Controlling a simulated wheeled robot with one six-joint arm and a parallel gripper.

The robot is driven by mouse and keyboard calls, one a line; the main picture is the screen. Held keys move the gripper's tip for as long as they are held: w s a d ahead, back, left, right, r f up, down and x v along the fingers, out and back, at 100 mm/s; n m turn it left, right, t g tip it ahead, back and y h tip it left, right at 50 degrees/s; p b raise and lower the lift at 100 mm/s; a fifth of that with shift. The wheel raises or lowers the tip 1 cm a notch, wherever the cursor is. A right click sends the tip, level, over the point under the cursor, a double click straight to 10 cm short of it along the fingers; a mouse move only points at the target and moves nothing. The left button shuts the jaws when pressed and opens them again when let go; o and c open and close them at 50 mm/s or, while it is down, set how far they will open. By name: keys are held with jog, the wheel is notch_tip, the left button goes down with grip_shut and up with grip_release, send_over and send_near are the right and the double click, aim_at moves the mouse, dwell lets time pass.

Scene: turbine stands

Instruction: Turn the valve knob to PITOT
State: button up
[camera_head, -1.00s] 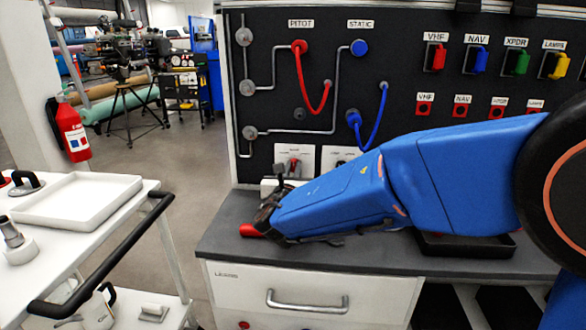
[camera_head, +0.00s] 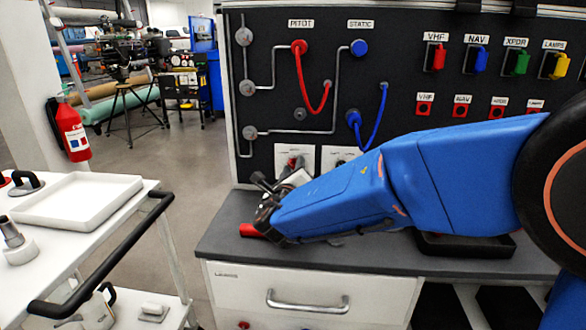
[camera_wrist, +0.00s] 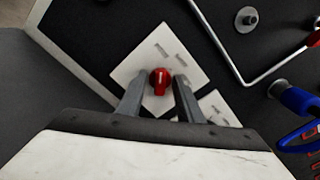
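The red valve knob (camera_wrist: 159,78) sits on a white plate (camera_wrist: 184,54) in the wrist view, and the plate looks tilted there. Its lettering is too small to read. My gripper (camera_wrist: 158,86) is open, with one grey finger to each side of the knob. I cannot tell whether either finger touches it. In the head view the red knob (camera_head: 294,161) shows above my wrist, and its white plate (camera_head: 308,155) is partly hidden. The PITOT label (camera_head: 301,23) is at the top of the black panel, above a red hose.
A second white plate (camera_head: 337,154) is just right of the knob plate. Blue (camera_head: 377,120) and red (camera_head: 312,95) hoses hang on the panel above. A red object (camera_head: 252,230) lies on the grey bench (camera_head: 225,232) beside my gripper. A white cart (camera_head: 110,235) stands at left.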

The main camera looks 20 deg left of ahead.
aim_at(293, 167)
jog(key=shift+o, duration=0.8)
jog(key=v, duration=0.5)
jog(key=shift+s, duration=0.1)
dwell(0.5)
